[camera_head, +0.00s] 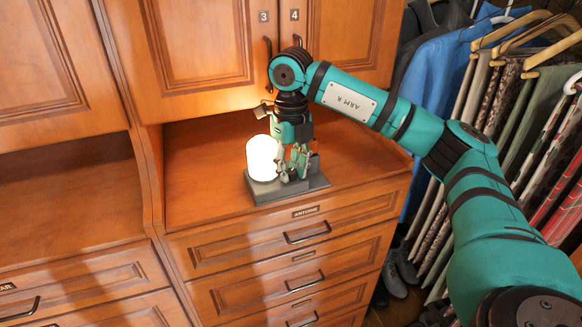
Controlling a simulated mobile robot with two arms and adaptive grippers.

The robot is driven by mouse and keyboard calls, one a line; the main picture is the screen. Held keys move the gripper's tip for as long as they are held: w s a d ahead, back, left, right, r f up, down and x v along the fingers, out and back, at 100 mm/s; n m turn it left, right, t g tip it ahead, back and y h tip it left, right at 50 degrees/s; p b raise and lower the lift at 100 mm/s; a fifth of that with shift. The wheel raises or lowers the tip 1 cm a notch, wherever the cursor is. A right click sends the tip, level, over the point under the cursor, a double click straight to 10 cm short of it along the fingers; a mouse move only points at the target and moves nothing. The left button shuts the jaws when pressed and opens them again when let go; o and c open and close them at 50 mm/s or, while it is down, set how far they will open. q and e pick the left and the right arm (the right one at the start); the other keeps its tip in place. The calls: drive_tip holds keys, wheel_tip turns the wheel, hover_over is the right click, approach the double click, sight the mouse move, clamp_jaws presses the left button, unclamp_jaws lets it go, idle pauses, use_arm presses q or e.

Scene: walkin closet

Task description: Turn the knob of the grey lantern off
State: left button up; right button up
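The grey lantern (262,192) stands on the wooden counter near its front edge. It has a flat grey base and a rounded shade (262,158) that glows bright white. My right gripper (293,173) points down over the right part of the base, just beside the shade. Its fingers are low, close to the base. The knob is hidden or too small to make out behind the fingers. I cannot tell whether the fingers are open or shut on it. My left gripper is not in view.
Closed cabinet doors (200,55) numbered 3 and 4 stand above and behind the counter (200,165). Drawers (300,238) with dark handles lie below it. Hanging clothes (450,75) fill the right side, with dark shoes (395,275) on the floor. The counter left of the lantern is clear.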

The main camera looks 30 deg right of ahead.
clamp_jaws()
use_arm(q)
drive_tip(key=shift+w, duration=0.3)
use_arm(e)
drive_tip(key=shift+n, duration=0.4)
drive_tip(key=n, duration=0.3)
drive_tip(key=shift+b, duration=0.3)
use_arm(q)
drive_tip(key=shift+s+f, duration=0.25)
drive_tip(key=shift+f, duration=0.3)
use_arm(e)
drive_tip(key=n, duration=0.5)
drive_tip(key=shift+n, duration=0.4)
drive_tip(key=o, duration=0.6)
unclamp_jaws()
